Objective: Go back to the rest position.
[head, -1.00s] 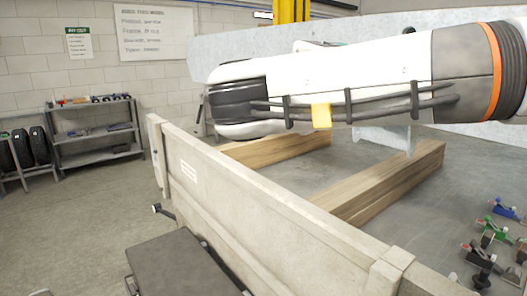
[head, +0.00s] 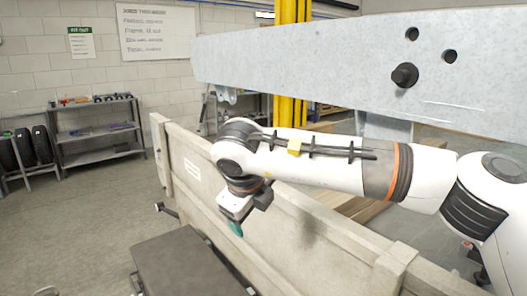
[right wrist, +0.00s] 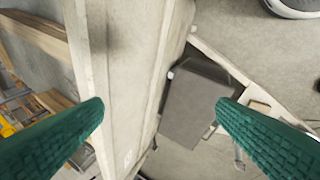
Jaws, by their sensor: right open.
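My right arm comes in from the right in the head view. Its right gripper (head: 236,228) hangs down by the beige side board (head: 290,212), with a teal fingertip showing. In the right wrist view the two teal fingers of the right gripper (right wrist: 161,105) are wide apart with nothing between them. The same side board (right wrist: 135,70) and a dark grey box-like top (right wrist: 195,105) lie below them. My left gripper is not in view.
A long grey metal beam (head: 300,50) with holes and a dark bolt (head: 404,75) crosses behind my arm. Wooden beams (right wrist: 35,35) lie beyond the side board. A shelf (head: 98,130) and tyres (head: 35,147) stand at the left wall.

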